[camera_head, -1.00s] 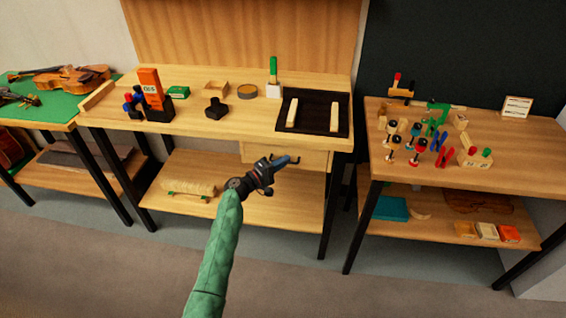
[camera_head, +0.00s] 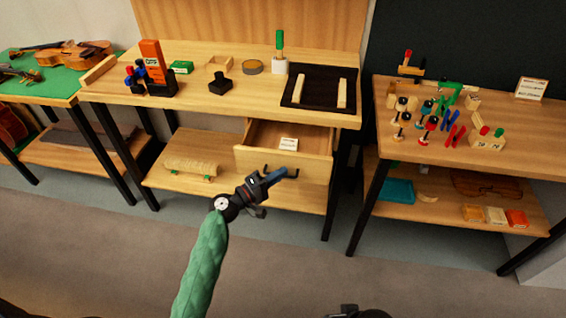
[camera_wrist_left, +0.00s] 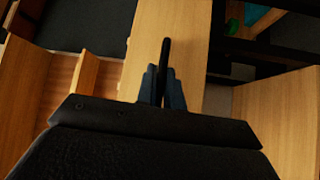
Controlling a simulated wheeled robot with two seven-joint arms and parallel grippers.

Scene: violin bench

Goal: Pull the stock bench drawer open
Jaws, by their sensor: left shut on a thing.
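The wooden bench drawer (camera_head: 304,163) stands pulled out from under the middle bench's top, and its inside shows. A small white card lies inside it. My left gripper (camera_head: 277,177) is at the drawer's front in the head view. It is shut on the dark bar handle (camera_head: 266,169), which its own fingers partly hide. In the left wrist view, the blue-grey fingers (camera_wrist_left: 163,90) close on the black handle (camera_wrist_left: 165,52), with the drawer front beside it. My right gripper does not show clearly.
The middle bench top (camera_head: 220,115) carries a dark tray (camera_head: 318,103), a glue brush pot and small boxes. A lower shelf (camera_head: 225,190) lies under the drawer. Another tool bench (camera_head: 520,160) stands to the right. The floor in front is clear.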

